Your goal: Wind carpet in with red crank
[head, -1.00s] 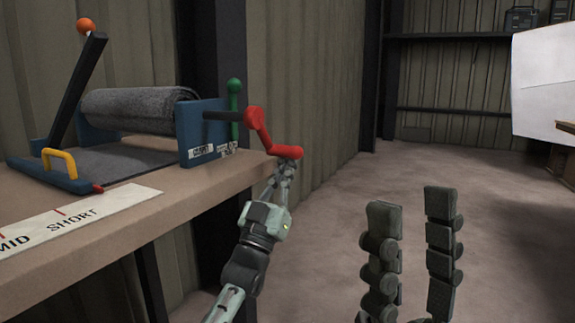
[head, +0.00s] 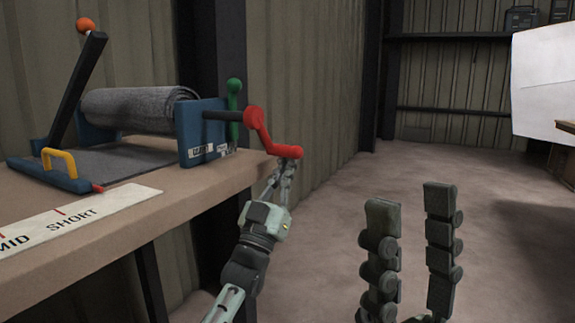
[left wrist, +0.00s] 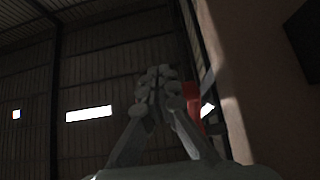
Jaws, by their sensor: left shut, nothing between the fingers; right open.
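The red crank (head: 260,130) sticks out from the right side of the blue carpet frame (head: 190,132), its handle end low and to the right. A grey carpet roll (head: 135,108) lies in the frame, with a flat length of carpet (head: 90,160) below it. My left gripper (head: 285,165) is shut and empty, its fingertips just under the crank handle; I cannot tell whether they touch. In the left wrist view the shut fingers (left wrist: 158,85) show, with part of the red crank (left wrist: 192,105) behind them at the right. My right gripper (head: 410,215) is open and empty over the floor.
A green-knobbed lever (head: 234,105) stands behind the crank. An orange-knobbed lever (head: 76,80) and a yellow handle (head: 60,160) are on the frame's left. A strip marked MID and SHORT (head: 80,218) lies along the bench (head: 170,205). The floor at right is clear.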

